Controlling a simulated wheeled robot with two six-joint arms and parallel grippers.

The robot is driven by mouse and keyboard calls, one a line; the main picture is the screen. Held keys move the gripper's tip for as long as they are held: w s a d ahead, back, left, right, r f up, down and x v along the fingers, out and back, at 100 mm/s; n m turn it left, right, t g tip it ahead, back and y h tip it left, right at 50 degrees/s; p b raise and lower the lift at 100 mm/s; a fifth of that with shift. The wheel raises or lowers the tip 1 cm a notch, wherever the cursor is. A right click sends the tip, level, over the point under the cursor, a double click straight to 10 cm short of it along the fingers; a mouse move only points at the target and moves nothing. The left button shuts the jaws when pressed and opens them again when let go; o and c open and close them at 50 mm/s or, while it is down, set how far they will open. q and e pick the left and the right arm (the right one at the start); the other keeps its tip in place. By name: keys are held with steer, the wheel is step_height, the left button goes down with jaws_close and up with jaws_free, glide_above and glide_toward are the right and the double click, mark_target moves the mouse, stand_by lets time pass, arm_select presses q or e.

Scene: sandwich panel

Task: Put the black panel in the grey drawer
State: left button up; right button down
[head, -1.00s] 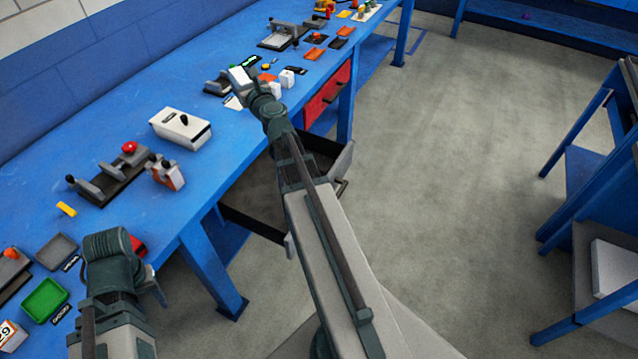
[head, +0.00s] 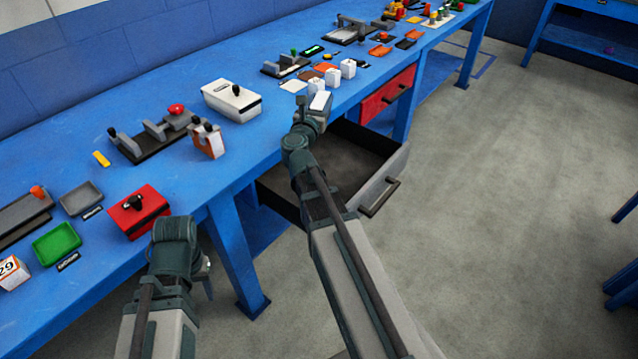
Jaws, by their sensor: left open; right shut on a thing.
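The grey drawer (head: 398,165) stands pulled open under the blue table, with a dark, bare-looking inside and a dark handle in front. My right gripper (head: 318,102) is over the table's front edge, above the back of the drawer. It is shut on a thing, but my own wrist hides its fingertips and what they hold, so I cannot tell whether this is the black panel. A small dark flat piece (head: 405,43) lies farther along the table. My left gripper (head: 206,266) is open in front of the table edge, below a red box; its fingers are mostly hidden.
Several white blocks (head: 348,69) stand just beyond my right gripper. A closed red drawer (head: 388,94) is right of the grey one.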

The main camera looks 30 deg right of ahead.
steer(key=shift+s+f, duration=0.15)
steer(key=shift+f, duration=0.15)
step_height(320, 180, down, 13)
steer(key=b, duration=1.3)
steer(key=shift+f+b, duration=0.2)
steer(key=shift+b, duration=0.1)
steer(key=shift+a+f, duration=0.1)
step_height(320, 180, down, 4)
steer(key=b, duration=0.4)
steer(key=shift+f, duration=0.1)
steer(key=shift+f, duration=0.1)
steer(key=shift+s+f+b, duration=0.1)
steer(key=shift+f+b, duration=0.15)
steer(key=shift+b, duration=0.45)
